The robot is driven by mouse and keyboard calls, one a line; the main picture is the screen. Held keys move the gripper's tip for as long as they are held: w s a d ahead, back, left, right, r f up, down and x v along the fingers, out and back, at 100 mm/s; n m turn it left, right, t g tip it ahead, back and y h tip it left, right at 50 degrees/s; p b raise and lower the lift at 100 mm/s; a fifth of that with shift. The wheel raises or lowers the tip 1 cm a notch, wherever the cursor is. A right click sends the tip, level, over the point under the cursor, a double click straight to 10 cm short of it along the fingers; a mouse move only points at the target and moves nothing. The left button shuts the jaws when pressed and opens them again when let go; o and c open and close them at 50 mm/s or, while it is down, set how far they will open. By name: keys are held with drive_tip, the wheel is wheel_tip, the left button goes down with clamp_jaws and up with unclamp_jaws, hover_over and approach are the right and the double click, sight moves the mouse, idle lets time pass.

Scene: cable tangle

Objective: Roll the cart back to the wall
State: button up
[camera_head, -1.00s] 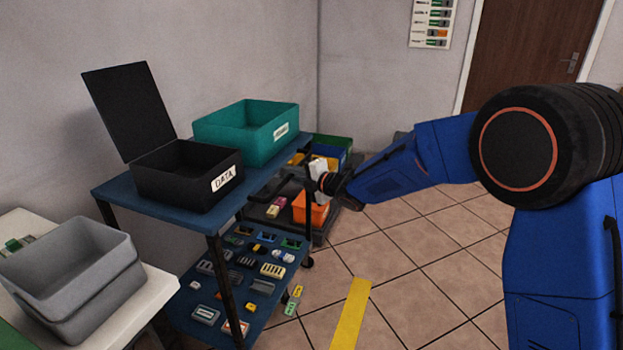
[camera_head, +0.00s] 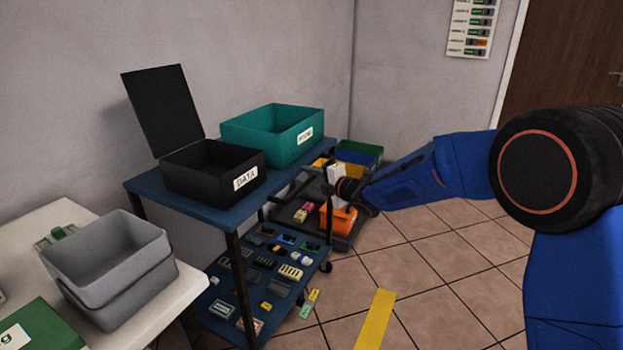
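The blue cart (camera_head: 217,221) stands along the left wall, with dark posts and a lower shelf (camera_head: 216,327). An open black box labelled DATA (camera_head: 190,180) and a teal bin (camera_head: 262,132) stand on its top. Several small connectors and adapters lie on the lower shelf. My gripper (camera_head: 342,187) is at the far right end of the cart, by its dark handle or post. The fingers are small and partly hidden there, so I cannot tell whether they are open or closed, or whether they touch the cart.
A white table (camera_head: 55,222) with a grey bin (camera_head: 110,268) is at the left. A dark low platform (camera_head: 345,238) with coloured bins, including an orange one (camera_head: 338,220), is beyond the cart. Yellow tape (camera_head: 376,322) marks the floor. The tiled floor at right is clear.

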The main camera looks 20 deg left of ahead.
drive_tip(key=v, duration=1.7)
drive_tip(key=shift+d+r, duration=0.15)
drive_tip(key=shift+d, duration=0.05)
